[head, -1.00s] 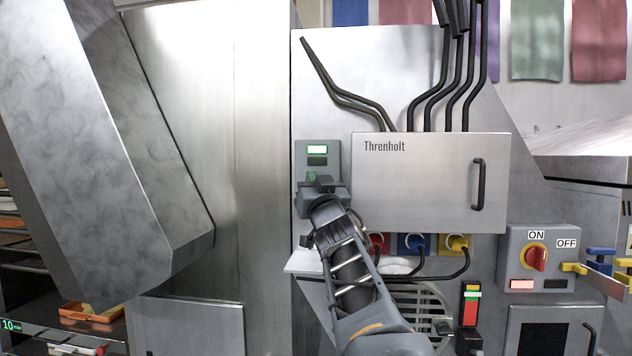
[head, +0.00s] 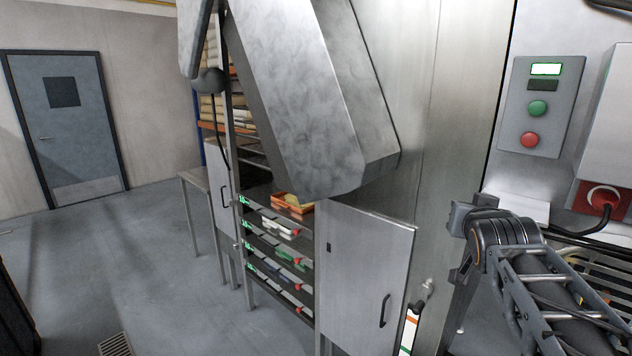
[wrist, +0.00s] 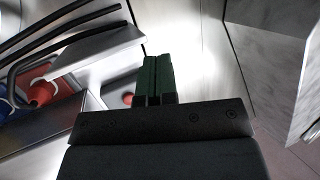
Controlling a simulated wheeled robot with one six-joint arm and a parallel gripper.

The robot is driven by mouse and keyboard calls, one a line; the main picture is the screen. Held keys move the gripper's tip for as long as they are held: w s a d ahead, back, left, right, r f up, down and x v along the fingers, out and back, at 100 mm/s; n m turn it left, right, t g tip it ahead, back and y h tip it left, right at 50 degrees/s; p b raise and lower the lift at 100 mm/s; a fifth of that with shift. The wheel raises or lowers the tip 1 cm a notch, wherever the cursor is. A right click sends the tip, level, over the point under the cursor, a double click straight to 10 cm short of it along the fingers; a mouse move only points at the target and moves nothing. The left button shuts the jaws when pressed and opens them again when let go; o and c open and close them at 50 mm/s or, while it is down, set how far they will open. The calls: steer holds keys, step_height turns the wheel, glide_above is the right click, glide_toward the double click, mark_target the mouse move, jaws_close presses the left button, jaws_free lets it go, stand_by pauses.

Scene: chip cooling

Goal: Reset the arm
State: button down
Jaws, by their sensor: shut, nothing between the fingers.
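My gripper (wrist: 155,78) shows in the wrist view as two dark green fingers pressed together with nothing between them. In the head view my arm comes in from the lower right, folded, its end below the button panel (head: 516,125); the fingers cannot be made out clearly there. The panel has a lit display (head: 545,69), a green button (head: 537,108) and a red button (head: 529,139). My arm is apart from both buttons.
A large slanted metal chute (head: 310,100) hangs left of the arm. Below it stands a rack (head: 275,225) with trays and an open metal door (head: 362,275). A red connector (head: 604,197) is at the right edge. The floor (head: 150,265) at left is clear.

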steer(key=s+a+f+n+g+y, duration=0.2)
steer(key=s+a+f+g, duration=0.3)
steer(key=f, duration=0.6)
steer(key=s+a+f+n+g+y, duration=0.2)
steer(key=s+a+f+g+y, duration=0.1)
steer(key=s+a+f, duration=0.5)
step_height(320, 180, down, 4)
steer(key=s+g, duration=0.1)
steer(key=s, duration=0.1)
steer(key=shift+s+a+r+n+g, duration=0.25)
steer(key=shift+s+a+n+g, duration=0.1)
steer(key=shift+s+n+g, duration=0.05)
steer(key=shift+d, duration=0.1)
